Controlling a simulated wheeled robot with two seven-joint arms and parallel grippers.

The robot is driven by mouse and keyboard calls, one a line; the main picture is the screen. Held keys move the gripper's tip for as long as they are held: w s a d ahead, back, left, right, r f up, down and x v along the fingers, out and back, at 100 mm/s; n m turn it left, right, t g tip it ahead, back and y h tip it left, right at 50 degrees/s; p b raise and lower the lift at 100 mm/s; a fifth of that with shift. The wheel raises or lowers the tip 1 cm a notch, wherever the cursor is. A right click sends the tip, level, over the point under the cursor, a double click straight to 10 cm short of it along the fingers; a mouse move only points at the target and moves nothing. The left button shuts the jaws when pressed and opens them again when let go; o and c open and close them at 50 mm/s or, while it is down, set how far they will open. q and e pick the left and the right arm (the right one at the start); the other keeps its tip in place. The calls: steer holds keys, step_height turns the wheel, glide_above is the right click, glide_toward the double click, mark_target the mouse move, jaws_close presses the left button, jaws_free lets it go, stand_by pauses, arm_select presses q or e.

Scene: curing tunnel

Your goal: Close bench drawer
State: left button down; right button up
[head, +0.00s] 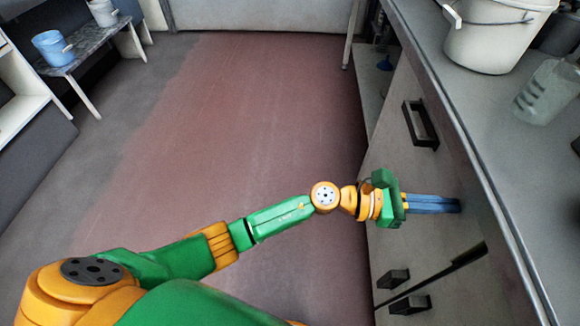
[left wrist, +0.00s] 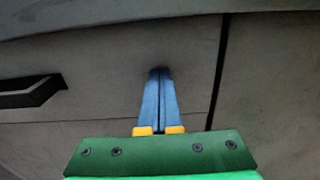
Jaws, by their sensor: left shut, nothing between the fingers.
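The bench drawer has a grey front (head: 425,170) below the worktop on the right, with a black bar handle (head: 420,125). In the left wrist view the drawer front (left wrist: 110,100) fills much of the picture, with its handle (left wrist: 30,92) at the left. My left gripper (head: 458,205) is shut and empty. Its blue fingers point straight at the front, to one side of the handle, and their tips (left wrist: 159,72) appear to touch it. I cannot tell whether the front is fully flush. My right gripper is not in view.
The worktop (head: 470,110) runs above the drawer, carrying a white bucket (head: 495,35) and a clear measuring jug (head: 548,92). Black cupboard handles (head: 393,279) sit lower down. The reddish floor (head: 240,120) is clear. A side table with a blue bucket (head: 52,48) stands far left.

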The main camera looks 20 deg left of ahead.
arm_select(q)
steer(key=shift+w+d+r, duration=0.15)
steer(key=shift+w+d, duration=0.05)
steer(key=shift+d, duration=0.4)
steer(key=shift+r, duration=0.15)
steer(key=shift+w, duration=0.1)
